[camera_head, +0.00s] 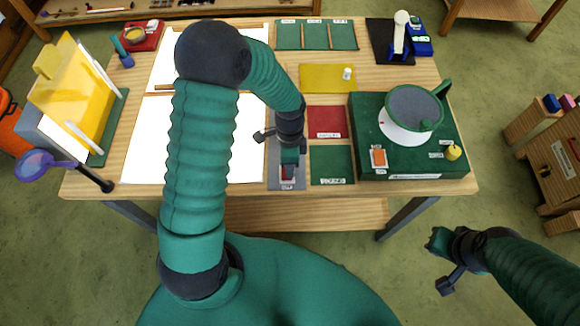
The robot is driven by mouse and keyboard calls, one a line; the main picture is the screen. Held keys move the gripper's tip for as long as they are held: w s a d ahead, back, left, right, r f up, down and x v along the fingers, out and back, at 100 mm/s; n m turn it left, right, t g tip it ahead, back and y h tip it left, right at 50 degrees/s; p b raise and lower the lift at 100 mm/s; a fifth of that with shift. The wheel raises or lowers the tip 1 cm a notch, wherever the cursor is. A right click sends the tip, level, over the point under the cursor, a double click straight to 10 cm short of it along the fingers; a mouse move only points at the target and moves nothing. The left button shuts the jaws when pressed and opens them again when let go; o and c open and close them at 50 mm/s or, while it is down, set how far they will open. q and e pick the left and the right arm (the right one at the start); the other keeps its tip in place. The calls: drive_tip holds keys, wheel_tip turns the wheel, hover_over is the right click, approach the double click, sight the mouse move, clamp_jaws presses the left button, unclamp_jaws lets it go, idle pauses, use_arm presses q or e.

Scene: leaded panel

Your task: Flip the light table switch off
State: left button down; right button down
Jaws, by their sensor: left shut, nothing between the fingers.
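The light table (140,150) is a bright white panel on the left half of the wooden bench, and its surface looks lit. A small switch (287,180) with red and white parts and a label sits on a grey plate (272,172) at the light table's right front. My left gripper (289,170) is shut and points down right at the switch, hiding part of it. I cannot tell whether it touches the switch or which way the switch is tipped. My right gripper (437,241) hangs off the bench at the lower right; its finger opening is unclear.
A green base (440,130) with a round grey-topped pot (412,108) and an orange switch (378,157) stands to the right. Red (326,121) and green (331,165) trays lie beside my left gripper.

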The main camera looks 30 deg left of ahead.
use_arm(q)
drive_tip(key=shift+a+f, duration=0.1)
drive_tip(key=shift+a, duration=0.15)
use_arm(e)
drive_tip(key=shift+a, duration=0.25)
